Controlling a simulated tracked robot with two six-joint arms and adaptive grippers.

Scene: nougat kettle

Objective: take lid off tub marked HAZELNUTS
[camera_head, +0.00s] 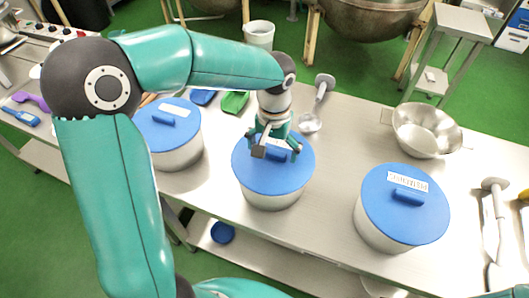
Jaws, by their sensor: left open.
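Three steel tubs with blue lids stand on the steel table. The middle tub (272,200) has its lid (257,180) on, with a blue handle and a white label partly covered by my gripper. My left gripper (277,152) is open and points down over this lid, its fingers around the handle area; I cannot tell whether they touch it. The left tub (178,157) and the right tub (388,236) also have their lids on, each with a handle and white label. I cannot read which label says HAZELNUTS. My right gripper is not in view.
A steel colander (426,130) stands at the back right. A ladle (317,105) lies behind the middle tub. A green scoop (235,102) lies behind the left and middle tubs. More utensils (493,222) lie at the right edge. Bare table shows between the middle and right tubs.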

